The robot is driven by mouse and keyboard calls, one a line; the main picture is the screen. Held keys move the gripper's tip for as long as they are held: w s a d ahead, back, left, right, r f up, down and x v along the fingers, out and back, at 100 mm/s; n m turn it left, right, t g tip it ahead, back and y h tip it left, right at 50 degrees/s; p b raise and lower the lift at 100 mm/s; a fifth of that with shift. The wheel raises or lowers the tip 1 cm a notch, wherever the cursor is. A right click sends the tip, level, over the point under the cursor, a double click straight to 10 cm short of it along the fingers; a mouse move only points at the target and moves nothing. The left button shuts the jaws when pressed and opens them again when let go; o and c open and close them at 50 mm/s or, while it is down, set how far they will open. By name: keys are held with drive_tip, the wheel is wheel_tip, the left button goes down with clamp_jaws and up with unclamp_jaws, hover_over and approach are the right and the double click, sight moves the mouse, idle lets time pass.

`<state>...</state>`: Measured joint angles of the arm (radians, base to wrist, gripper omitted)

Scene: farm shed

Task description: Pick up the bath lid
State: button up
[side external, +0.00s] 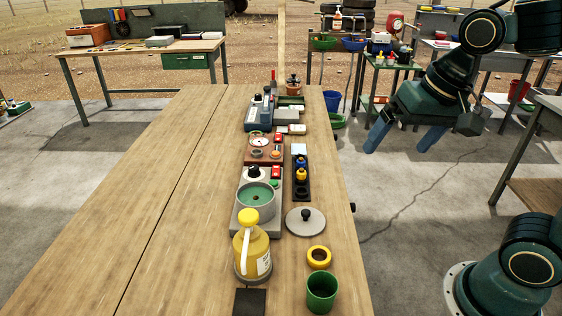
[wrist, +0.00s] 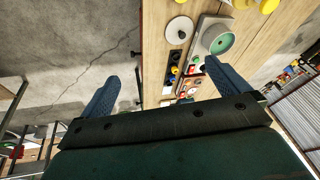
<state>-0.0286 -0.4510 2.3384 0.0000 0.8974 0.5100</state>
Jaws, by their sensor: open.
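The bath lid (side external: 306,221) is a grey round disc with a black knob. It lies flat on the wooden table, just right of the grey bath (side external: 256,201) with its green inside. In the wrist view the lid (wrist: 179,29) shows at the top, left of the bath (wrist: 217,38). My gripper (side external: 408,138) has two blue fingers spread apart with nothing between them. It is in the air off the table's right edge, farther back than the lid and well apart from it. In the wrist view the fingers of my gripper (wrist: 158,80) also stand wide apart.
A yellow bottle (side external: 252,250), a yellow ring (side external: 319,257) and a green cup (side external: 321,292) stand near the lid. A black rack (side external: 300,172) lies behind it. The table's left half (side external: 150,190) is clear.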

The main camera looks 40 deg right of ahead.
drive_tip(key=w+a+f+m+g, duration=0.2)
drive_tip(key=w+f+m, duration=0.2)
drive_tip(key=w+m, duration=0.4)
drive_tip(key=m+g, duration=0.2)
drive_tip(key=m, duration=0.5)
hover_over(308, 211)
wheel_tip(308, 211, down, 8)
drive_tip(key=f, duration=0.1)
drive_tip(key=shift+w+r, duration=0.1)
drive_tip(key=shift+r, duration=0.15)
drive_tip(key=shift+f, duration=0.1)
drive_tip(key=shift+f, duration=4.2)
drive_tip(key=shift+f, duration=2.55)
drive_tip(key=c, duration=0.7)
